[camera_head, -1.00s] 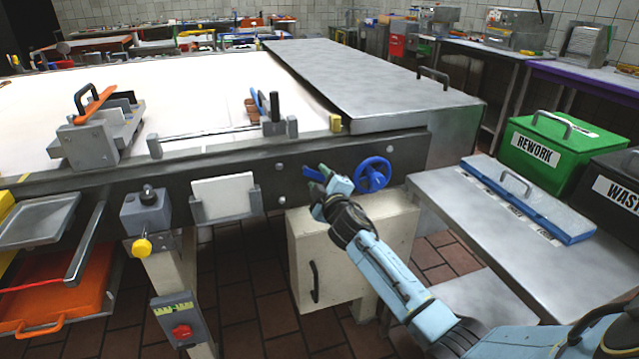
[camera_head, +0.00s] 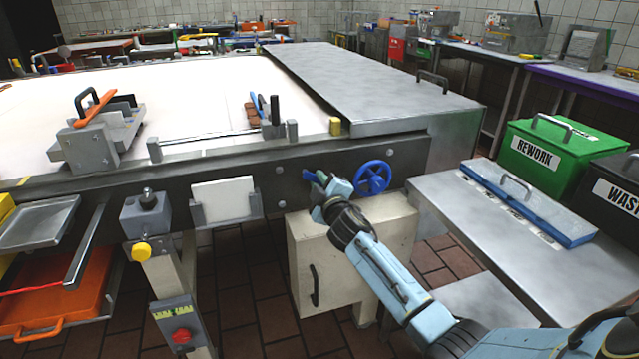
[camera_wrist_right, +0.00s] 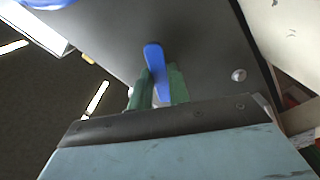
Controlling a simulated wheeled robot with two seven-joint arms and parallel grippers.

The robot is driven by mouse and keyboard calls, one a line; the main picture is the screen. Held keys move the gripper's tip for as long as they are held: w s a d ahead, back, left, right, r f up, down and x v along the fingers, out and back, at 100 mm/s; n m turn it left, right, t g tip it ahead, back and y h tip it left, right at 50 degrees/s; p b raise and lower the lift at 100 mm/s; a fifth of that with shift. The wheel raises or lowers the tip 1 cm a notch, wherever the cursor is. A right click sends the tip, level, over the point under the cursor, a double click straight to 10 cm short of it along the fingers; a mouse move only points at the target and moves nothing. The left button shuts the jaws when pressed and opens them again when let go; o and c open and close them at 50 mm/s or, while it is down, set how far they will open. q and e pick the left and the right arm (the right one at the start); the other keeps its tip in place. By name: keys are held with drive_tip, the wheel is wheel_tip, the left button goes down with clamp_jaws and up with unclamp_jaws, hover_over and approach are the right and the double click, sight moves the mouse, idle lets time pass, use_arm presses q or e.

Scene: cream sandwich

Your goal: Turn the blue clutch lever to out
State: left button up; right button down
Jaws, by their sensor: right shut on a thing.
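The blue clutch lever (camera_wrist_right: 155,62) sits on the dark side panel of the machine; in the right wrist view it runs between the two green fingers. In the head view only a small blue bit of the lever (camera_head: 312,178) shows beside the fingers. My right gripper (camera_head: 326,182) is shut on the lever, its fingers on either side of it; it also shows in the right wrist view (camera_wrist_right: 158,88). My left gripper is not in view.
A blue handwheel (camera_head: 372,178) is close to the right of my right gripper. A cream cabinet (camera_head: 320,250) with a dark handle stands below. A grey side table (camera_head: 470,210) with a blue-edged lid, and the green REWORK bin (camera_head: 545,155), are at the right.

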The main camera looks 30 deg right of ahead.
drive_tip(key=shift+f+m, duration=0.1)
drive_tip(key=shift+m, duration=0.2)
drive_tip(key=m, duration=0.2)
drive_tip(key=a+m, duration=0.1)
drive_tip(key=m, duration=0.1)
drive_tip(key=shift+w+f, duration=0.1)
drive_tip(key=shift+f, duration=0.3)
drive_tip(key=m, duration=0.2)
drive_tip(key=m+p, duration=0.1)
drive_tip(key=shift+w+a+f+m, duration=0.1)
drive_tip(key=shift+a+f+m, duration=0.05)
drive_tip(key=shift+a+m, duration=0.25)
drive_tip(key=shift+a+f+m+p, duration=0.1)
drive_tip(key=shift+a+m+p, duration=0.1)
drive_tip(key=shift+m+p, duration=0.7)
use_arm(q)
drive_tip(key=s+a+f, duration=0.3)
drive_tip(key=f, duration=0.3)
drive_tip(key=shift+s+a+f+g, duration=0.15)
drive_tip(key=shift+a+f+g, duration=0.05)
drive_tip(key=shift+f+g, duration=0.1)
use_arm(e)
drive_tip(key=shift+w+a+m, duration=0.1)
drive_tip(key=shift+a+m, duration=0.1)
drive_tip(key=shift+m, duration=0.7)
drive_tip(key=c, duration=1.3)
unclamp_jaws()
